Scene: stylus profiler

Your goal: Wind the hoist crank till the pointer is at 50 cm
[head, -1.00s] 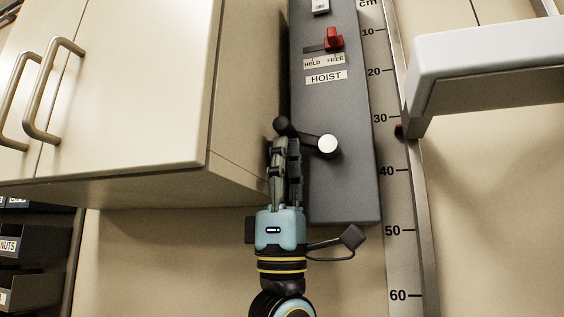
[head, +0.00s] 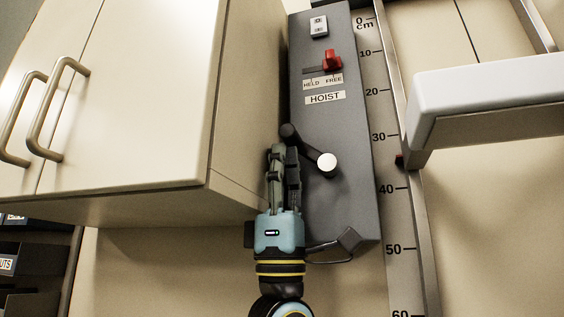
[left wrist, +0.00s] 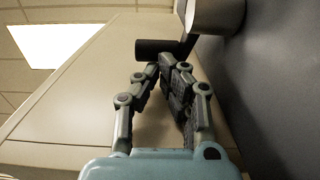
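The hoist crank has a pale hub (head: 327,163) and a dark handle (head: 288,131) pointing up and left. My left gripper (head: 284,148) comes from below, its fingers close together just under the handle. In the left wrist view the handle (left wrist: 155,48) lies just past the fingertips (left wrist: 163,68), not clearly between them; contact is hard to tell. The 50 mark shows lower down. My right gripper is out of view.
The grey hoist panel (head: 345,200) has a red lever (head: 332,61) on the FREE side. A beige cabinet (head: 140,110) stands close left of the panel. A pale carriage arm (head: 490,95) juts out right of the scale. Dark bins (head: 30,262) are at lower left.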

